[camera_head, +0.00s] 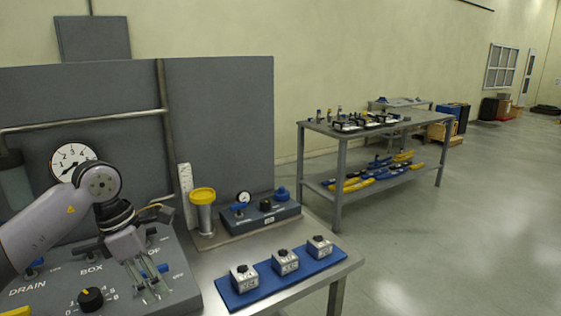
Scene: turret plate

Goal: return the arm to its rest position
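My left arm comes in from the left, and my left gripper (154,294) points down over the grey control panel (60,304) at the lower left. Its thin fingers look apart, with nothing seen between them. A blue lever (163,268) shows close beside the fingers; I cannot tell whether they touch it. The wrist hides part of the panel's lettering. A black knob (91,298) sits on the panel to the left of the fingers. My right gripper is not in view.
A round gauge (72,161) and a pipe (90,122) are on the upright board behind the arm. A yellow-topped cylinder (203,208) stands to the right. Three labelled blocks (286,262) sit on a blue mat (237,302). A second table (341,170) stands beyond; open floor lies right.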

